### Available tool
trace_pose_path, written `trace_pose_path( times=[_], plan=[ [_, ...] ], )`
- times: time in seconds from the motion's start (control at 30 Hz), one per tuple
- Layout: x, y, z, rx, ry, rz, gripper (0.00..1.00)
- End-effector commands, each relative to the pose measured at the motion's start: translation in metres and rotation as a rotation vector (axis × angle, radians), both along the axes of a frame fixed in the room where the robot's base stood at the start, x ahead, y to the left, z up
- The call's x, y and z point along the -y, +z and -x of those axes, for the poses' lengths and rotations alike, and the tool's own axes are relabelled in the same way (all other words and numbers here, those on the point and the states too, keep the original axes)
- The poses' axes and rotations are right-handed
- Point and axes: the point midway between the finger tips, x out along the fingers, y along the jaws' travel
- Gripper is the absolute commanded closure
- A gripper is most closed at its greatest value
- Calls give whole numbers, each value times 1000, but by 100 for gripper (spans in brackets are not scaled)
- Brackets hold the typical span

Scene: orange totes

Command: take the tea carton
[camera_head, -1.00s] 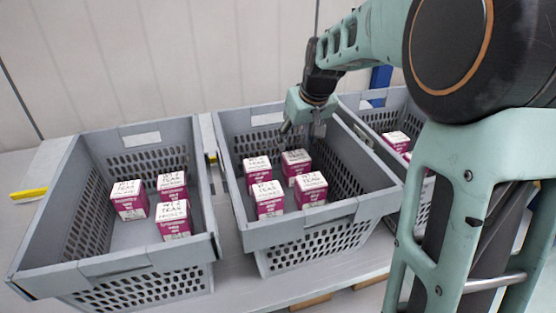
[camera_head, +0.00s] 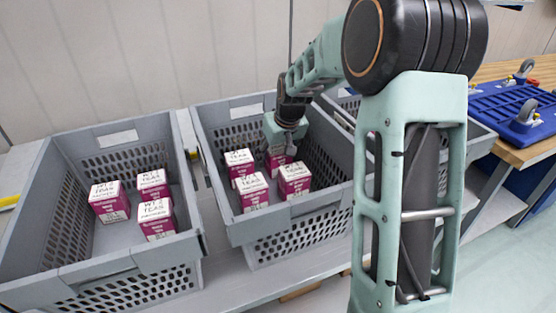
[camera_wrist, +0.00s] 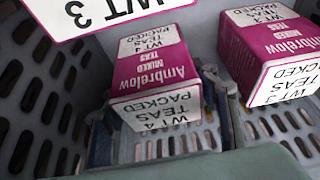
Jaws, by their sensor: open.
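Several white-topped magenta tea cartons stand in the middle grey tote (camera_head: 245,230). My gripper (camera_head: 282,148) is inside this tote, over its back carton (camera_head: 277,163), and partly hides it. In the wrist view, the carton marked WT 4 (camera_wrist: 155,75) is in the middle, with my open gripper (camera_wrist: 160,135) close by it; contact cannot be told. Another carton (camera_wrist: 272,50) is at the right, and a third (camera_wrist: 105,12) is cut off at the top. In the head view, the front cartons (camera_head: 254,191) and (camera_head: 294,180) stand clear of my gripper.
A left grey tote (camera_head: 95,265) holds 3 similar cartons (camera_head: 109,201). Another tote (camera_head: 472,140) is partly hidden behind my arm at the right. A wooden table (camera_head: 535,152) with a blue wheeled item (camera_head: 500,108) stands at far right. Tote walls surround my gripper closely.

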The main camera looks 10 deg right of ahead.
Motion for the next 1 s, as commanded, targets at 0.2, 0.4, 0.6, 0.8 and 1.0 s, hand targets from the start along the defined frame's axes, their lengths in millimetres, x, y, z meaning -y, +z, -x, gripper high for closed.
trace_pose_path(
  times=[0.2,0.4,0.6,0.8,1.0],
  plan=[
    [-2,-12,-6,2,1,0,45],
    [-2,-12,-5,2,1,0,49],
    [-2,-11,-5,1,1,0,71],
    [-2,-11,-6,2,1,0,80],
    [-2,-8,-6,3,1,0,80]
  ],
)
